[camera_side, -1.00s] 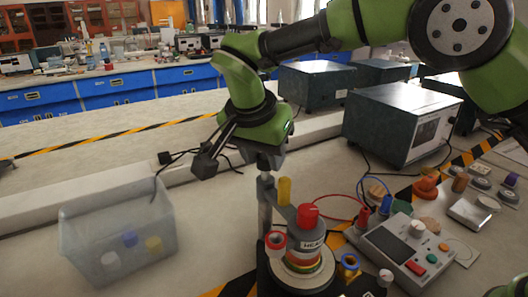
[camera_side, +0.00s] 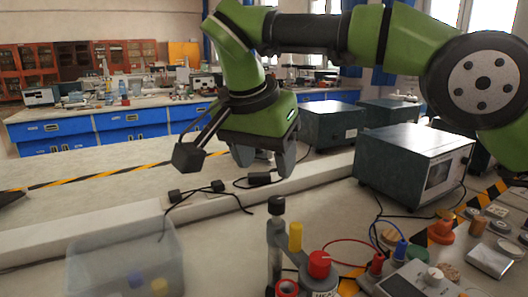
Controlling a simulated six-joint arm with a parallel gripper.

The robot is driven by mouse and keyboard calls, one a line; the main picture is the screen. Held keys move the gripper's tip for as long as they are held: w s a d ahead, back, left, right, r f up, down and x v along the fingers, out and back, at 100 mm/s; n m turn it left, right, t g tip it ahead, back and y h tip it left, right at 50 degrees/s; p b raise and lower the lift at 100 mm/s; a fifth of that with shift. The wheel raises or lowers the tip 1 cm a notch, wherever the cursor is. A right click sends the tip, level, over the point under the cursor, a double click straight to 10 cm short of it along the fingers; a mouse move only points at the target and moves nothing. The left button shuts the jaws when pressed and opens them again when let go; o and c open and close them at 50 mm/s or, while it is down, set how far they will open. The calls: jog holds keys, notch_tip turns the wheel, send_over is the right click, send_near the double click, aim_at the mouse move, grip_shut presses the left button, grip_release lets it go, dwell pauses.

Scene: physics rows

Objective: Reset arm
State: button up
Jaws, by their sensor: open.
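My gripper (camera_side: 262,165) hangs in the upper middle of the side view, its fingers pointing down and apart, with nothing between them. It is well above the bench, behind and above a dark upright post (camera_side: 276,235). Next to the post stand a yellow cylinder (camera_side: 295,237) and a red-topped piece (camera_side: 319,264). The lower part of this group is cut off by the bottom edge.
A translucent bin (camera_side: 125,262) with small coloured pieces stands at the lower left. A grey meter box (camera_side: 415,282) with red and blue plugs is at the lower right. A dark instrument box (camera_side: 415,162) stands behind it. Black cables (camera_side: 235,190) lie on the ledge.

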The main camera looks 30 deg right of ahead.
jog(key=shift+s+a+r, duration=0.1)
jog(key=shift+a+r, duration=0.05)
jog(key=shift+r, duration=0.25)
jog(key=s+d+r+n+y, duration=0.3)
jog(key=s+d+r+n, duration=0.3)
jog(key=d, duration=0.5)
jog(key=s+d+f+t+y, duration=0.1)
jog(key=s+d+f+t, duration=0.1)
jog(key=s, duration=0.6)
jog(key=s+d+f+n+t+y, duration=0.1)
jog(key=s+d+f+t, duration=0.1)
jog(key=s, duration=0.5)
jog(key=shift+s+d+f+t+y, duration=0.3)
jog(key=shift+s+d+y, duration=0.1)
jog(key=shift+d, duration=0.1)
